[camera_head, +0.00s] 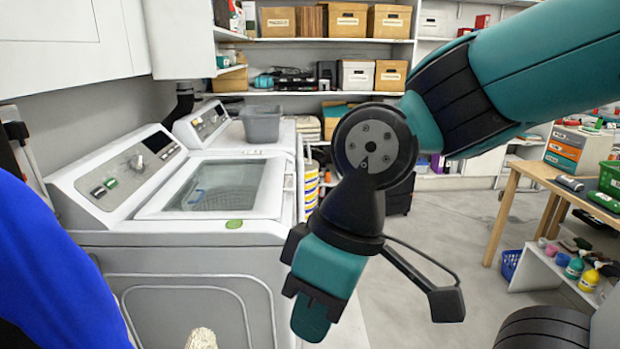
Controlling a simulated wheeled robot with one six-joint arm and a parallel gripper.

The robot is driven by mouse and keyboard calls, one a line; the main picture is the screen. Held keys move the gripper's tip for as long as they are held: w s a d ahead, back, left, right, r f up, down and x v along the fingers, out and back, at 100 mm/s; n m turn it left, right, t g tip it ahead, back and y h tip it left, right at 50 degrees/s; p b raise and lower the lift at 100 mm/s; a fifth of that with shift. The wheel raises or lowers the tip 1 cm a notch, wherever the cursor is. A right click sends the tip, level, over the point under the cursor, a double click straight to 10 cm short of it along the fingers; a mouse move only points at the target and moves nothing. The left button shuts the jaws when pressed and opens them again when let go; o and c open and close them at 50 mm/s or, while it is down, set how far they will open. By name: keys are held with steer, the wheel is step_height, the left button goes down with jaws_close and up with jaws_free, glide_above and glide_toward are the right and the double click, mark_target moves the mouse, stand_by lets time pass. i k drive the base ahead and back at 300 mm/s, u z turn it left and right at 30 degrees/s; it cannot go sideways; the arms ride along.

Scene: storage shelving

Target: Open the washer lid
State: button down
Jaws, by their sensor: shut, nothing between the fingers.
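A white top-load washer (170,258) stands at the left, its control panel (125,175) with a dial along the back left. Its lid (222,187) has a white frame and a clear window and lies flat, down over the drum opening. The basket shows dimly through the window. My gripper (311,318) hangs fingers down at the washer's front right, apart from the lid. It is shut and empty. My arm comes in from the upper right.
A second white machine behind carries a grey bin (262,123). A white cabinet (70,40) overhangs at upper left. Shelves with boxes (390,20) line the back wall. A wooden table (545,178) stands at right. Clear floor (430,240) lies between. A blue shape (50,275) blocks the lower left.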

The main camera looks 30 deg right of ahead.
mark_target(267, 205)
steer(key=z, duration=1.85)
steer(key=i, duration=1.3)
steer(key=u, duration=1.9)
steer(key=i, duration=0.5)
steer(key=k, duration=0.5)
steer(key=z, duration=0.8)
steer(key=i, duration=0.7)
steer(key=u, duration=0.5)
